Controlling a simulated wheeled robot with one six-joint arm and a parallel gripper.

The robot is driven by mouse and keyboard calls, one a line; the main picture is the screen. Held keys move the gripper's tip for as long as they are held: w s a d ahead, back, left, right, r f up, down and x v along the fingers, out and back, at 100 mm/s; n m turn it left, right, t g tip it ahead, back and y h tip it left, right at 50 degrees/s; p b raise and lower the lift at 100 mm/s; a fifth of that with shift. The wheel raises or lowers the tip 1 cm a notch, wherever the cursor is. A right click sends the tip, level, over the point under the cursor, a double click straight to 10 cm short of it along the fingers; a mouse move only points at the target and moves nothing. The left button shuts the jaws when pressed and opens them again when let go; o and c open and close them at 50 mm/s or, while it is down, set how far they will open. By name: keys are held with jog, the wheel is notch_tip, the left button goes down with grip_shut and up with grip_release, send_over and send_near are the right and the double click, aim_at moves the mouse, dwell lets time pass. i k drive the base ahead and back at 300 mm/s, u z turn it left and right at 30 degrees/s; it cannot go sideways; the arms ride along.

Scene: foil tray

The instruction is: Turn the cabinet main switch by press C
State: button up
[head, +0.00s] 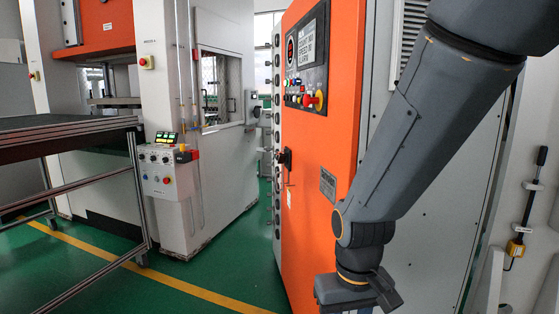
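The orange cabinet door (317,190) stands right of the middle in the head view, facing left. High on it is a panel with a dark screen (307,45) and a row of small buttons. A red rotary switch on a yellow plate (319,101) sits at the panel's lower right; its exact angle is too small to tell. A black handle (285,158) sits lower on the door's left side. My gripper (365,298) hangs at the bottom edge, below and right of the switch and apart from it. Its fingers are partly cut off, so its opening cannot be told.
A white press machine (220,110) with a small control box (168,170) stands to the left. A metal-framed table (70,135) is at the far left. The green floor (235,268) with a yellow line is clear between them and the cabinet.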

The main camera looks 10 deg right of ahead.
aim_at(283, 158)
jog(key=u, duration=0.75)
jog(key=i, duration=1.05)
jog(key=u, duration=0.5)
jog(key=i, duration=0.8)
jog(key=z, duration=0.9)
jog(key=i, duration=0.9)
jog(key=z, duration=1)
